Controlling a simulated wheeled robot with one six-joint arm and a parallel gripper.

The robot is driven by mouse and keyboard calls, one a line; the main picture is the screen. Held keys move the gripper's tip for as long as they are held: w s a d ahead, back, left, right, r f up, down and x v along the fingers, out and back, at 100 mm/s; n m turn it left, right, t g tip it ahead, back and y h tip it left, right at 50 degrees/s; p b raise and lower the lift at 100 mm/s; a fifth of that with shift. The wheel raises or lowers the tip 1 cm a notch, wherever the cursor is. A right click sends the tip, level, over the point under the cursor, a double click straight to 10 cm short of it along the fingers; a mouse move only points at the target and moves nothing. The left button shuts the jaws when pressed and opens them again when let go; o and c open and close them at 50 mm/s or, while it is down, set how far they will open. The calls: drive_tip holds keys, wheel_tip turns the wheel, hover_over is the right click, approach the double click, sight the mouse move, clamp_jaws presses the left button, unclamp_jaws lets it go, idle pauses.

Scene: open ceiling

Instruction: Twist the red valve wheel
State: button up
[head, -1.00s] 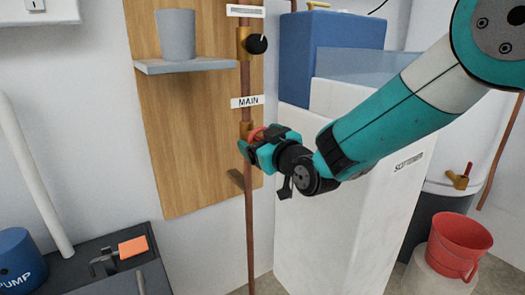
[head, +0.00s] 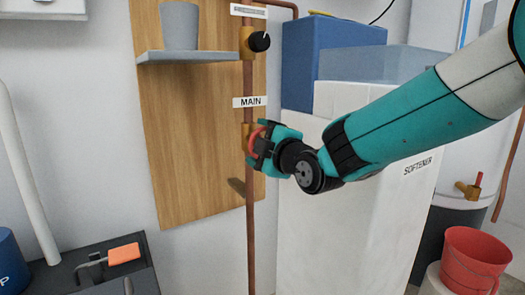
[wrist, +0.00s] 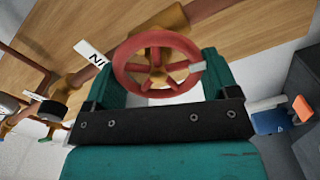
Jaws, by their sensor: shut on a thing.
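The red valve wheel (wrist: 158,62) is a spoked ring on a brass valve body on the copper pipe. In the wrist view it sits between the two teal fingers of my gripper (wrist: 160,80), one finger on each side of its rim. In the head view the wheel (head: 256,140) shows as a red arc below the MAIN label (head: 251,102), partly hidden by my gripper (head: 266,144). My gripper is shut on the wheel.
A shelf with a grey cup (head: 179,26) and a black-knobbed valve (head: 258,41) are above. The white softener cabinet (head: 345,215) stands close on the right. A red bucket (head: 474,262) stands at the lower right.

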drive_tip(key=n+b, duration=0.1)
drive_tip(key=n, duration=0.2)
drive_tip(key=n+b, duration=0.1)
drive_tip(key=n, duration=0.1)
drive_tip(key=shift+d+f+n+b, duration=0.15)
drive_tip(key=shift+f+n+b, duration=0.15)
drive_tip(key=shift+f+b, duration=0.05)
drive_tip(key=n+b, duration=0.2)
drive_tip(key=n, duration=0.2)
drive_tip(key=shift+w+f, duration=0.1)
drive_tip(key=n+b, duration=0.1)
drive_tip(key=n, duration=0.2)
drive_tip(key=n+b, duration=0.2)
drive_tip(key=n, duration=0.2)
drive_tip(key=shift+w+d+f, duration=0.1)
drive_tip(key=shift+d+f, duration=0.1)
drive_tip(key=shift+r+n+b, duration=0.1)
drive_tip(key=shift+n+b, duration=0.95)
drive_tip(key=shift+n, duration=0.35)
drive_tip(key=shift+d, duration=0.1)
